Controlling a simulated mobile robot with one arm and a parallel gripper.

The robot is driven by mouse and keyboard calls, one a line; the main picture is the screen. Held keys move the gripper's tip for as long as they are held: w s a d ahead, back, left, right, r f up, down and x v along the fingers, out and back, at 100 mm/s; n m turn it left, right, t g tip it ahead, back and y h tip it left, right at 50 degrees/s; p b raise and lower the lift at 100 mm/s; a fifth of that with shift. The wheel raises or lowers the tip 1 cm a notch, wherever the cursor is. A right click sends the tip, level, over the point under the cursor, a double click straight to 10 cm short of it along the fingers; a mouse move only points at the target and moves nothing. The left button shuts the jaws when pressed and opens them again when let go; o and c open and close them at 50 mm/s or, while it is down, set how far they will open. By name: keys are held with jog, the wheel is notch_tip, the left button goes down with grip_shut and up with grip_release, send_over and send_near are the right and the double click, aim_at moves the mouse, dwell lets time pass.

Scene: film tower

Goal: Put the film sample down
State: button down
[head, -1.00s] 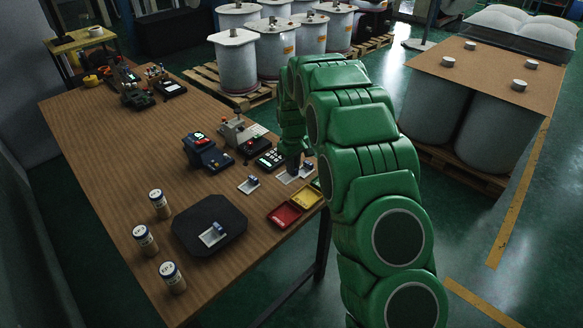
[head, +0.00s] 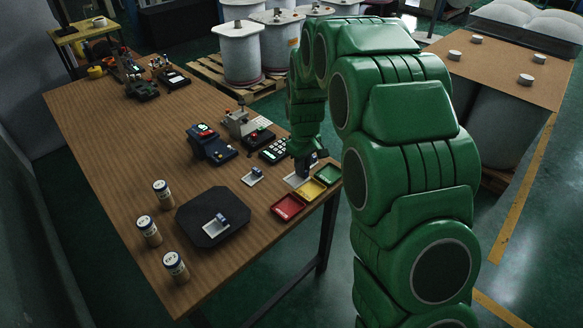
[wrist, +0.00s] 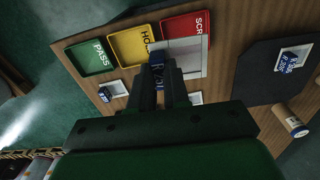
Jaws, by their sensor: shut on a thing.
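My gripper (wrist: 165,88) is shut on the blue clip (wrist: 157,62) of a pale film sample (wrist: 187,52). In the wrist view this sample overlaps the inner edges of the yellow HOLD tray (wrist: 132,46) and the red SCRAP tray (wrist: 187,28). The green PASS tray (wrist: 91,57) is beside them. In the head view my gripper (head: 303,170) is low near the trays' inner side; the sample's height over the table is unclear. Other samples are on the table (head: 252,177), behind my gripper (wrist: 112,89), and on the black mat (head: 217,224).
A dark blue device (head: 208,146), a grey instrument (head: 240,123) and a keypad (head: 274,150) stand just behind the samples. Several labelled canisters (head: 149,231) line the left side near the black mat. The table edge runs close beyond the trays.

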jog(key=s+a+r, duration=0.3)
jog(key=s+a, duration=1)
jog(key=a, duration=0.3)
send_over(232, 199)
jog(key=s, duration=0.1)
jog(key=shift+n, duration=0.3)
jog(key=f, duration=0.8)
jog(key=shift+d+f, duration=0.1)
jog(key=shift+d, duration=0.1)
jog(key=shift+w+a+f, duration=0.25)
jog(key=shift+w+f, duration=0.25)
jog(key=shift+f, duration=1.7)
jog(key=shift+f, duration=0.1)
jog(key=c, duration=1.1)
grip_release()
